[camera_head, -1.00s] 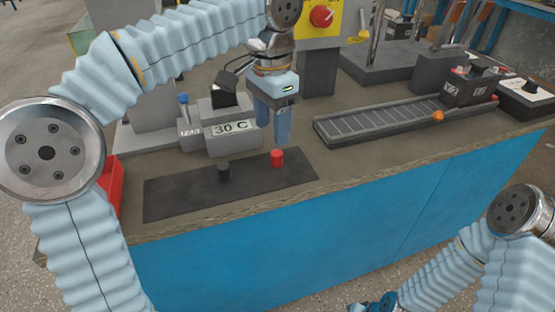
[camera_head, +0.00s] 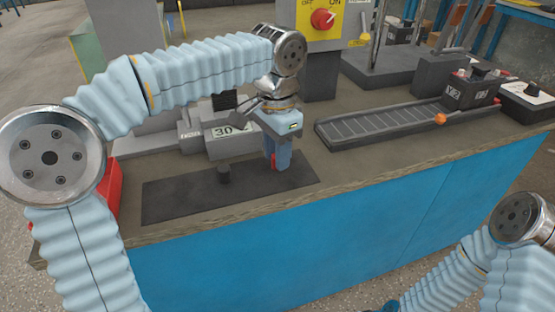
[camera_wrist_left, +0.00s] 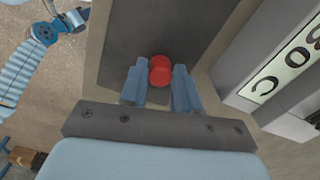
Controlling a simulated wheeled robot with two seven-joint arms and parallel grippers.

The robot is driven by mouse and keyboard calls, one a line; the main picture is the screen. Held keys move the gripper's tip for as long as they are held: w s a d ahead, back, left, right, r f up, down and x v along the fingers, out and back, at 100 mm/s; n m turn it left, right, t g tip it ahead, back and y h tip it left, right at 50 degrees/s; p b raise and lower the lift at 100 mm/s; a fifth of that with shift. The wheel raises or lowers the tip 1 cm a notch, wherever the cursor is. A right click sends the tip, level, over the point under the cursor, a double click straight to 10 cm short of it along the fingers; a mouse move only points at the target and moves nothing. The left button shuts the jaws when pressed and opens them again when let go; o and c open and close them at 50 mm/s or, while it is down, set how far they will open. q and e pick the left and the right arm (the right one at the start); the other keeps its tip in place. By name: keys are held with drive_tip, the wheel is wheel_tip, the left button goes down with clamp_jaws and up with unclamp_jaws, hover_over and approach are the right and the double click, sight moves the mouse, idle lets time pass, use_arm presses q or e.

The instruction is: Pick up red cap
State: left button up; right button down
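The red cap (camera_wrist_left: 159,70) stands on the dark mat (camera_head: 180,201). In the wrist view it sits between the tips of my left gripper (camera_wrist_left: 159,88), with a finger on each side and a gap visible by the right finger. The left gripper is open.
The table's front edge (camera_head: 300,192) is close to the mat.

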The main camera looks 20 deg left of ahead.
use_arm(q)
clamp_jaws()
drive_tip(key=shift+r, duration=0.1)
drive_tip(key=shift+r, duration=0.25)
wheel_tip(320, 180, up, 3)
drive_tip(key=shift+f+p, duration=0.1)
drive_tip(key=shift+p, duration=0.35)
drive_tip(key=s+d+r+p, duration=0.1)
drive_tip(key=s+d+r, duration=0.7)
drive_tip(key=s, duration=0.3)
drive_tip(key=shift+d+r, duration=0.35)
drive_tip(key=shift+r, duration=0.4)
